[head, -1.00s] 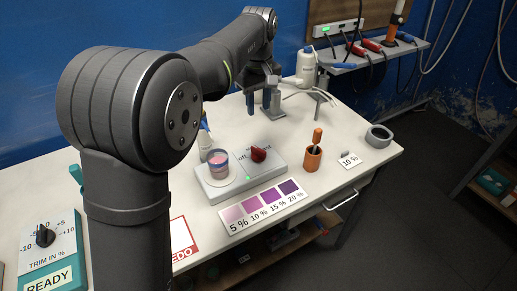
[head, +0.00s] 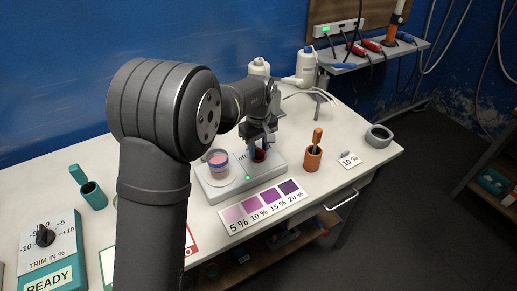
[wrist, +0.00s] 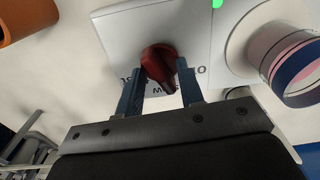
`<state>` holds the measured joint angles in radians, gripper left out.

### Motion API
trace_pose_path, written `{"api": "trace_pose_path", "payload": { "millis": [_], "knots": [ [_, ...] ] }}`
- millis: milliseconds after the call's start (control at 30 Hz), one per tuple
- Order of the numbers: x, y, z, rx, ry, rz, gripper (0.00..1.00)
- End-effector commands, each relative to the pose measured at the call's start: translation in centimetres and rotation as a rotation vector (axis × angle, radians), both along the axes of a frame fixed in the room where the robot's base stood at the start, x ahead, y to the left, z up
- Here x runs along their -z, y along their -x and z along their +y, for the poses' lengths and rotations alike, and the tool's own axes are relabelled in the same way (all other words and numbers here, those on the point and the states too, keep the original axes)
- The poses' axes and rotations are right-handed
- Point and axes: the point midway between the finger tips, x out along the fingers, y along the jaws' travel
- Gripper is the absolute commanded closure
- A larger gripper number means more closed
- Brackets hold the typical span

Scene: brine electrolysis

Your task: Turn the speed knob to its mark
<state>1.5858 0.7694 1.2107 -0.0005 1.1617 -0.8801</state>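The speed knob is the red knob (head: 260,156) on the white stirrer (head: 222,193), mostly hidden by my gripper in the head view. In the wrist view the dark red knob (wrist: 158,62) is plain, its pointer end toward my gripper. My gripper (wrist: 160,68) points down at it, one blue finger on each side of the knob. The fingers are spread and the knob's sides lie close to the fingertips; I cannot tell whether they touch. The head view also shows my gripper (head: 258,150) over the knob. The knob's printed scale is partly hidden by the fingers.
A jar of pink liquid (head: 217,160) stands on the stirrer beside the knob. A purple colour card (head: 262,205) lies in front. An orange holder (head: 313,158) stands to the right, and a grey ring (head: 379,136) lies farther right. A trim dial box (head: 47,240) stands at the left.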

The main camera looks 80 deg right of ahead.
Motion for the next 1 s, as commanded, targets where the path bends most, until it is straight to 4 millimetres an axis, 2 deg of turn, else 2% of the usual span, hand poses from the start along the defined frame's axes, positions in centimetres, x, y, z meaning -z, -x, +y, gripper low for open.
{"api": "trace_pose_path", "payload": {
  "millis": [133,400,567,600,1000],
  "knots": [
    [0.85,0.0,0.03,0.0,-0.001,0.0,0.65],
    [0.94,0.0,0.01,0.0,0.0,0.0,0.65],
    [0.91,-0.01,0.01,0.0,0.0,0.0,0.97],
    [0.91,-0.01,0.01,0.0,0.0,0.0,1.0],
    [0.91,-0.04,-0.03,0.08,0.001,-0.001,1.0]
  ]
}}
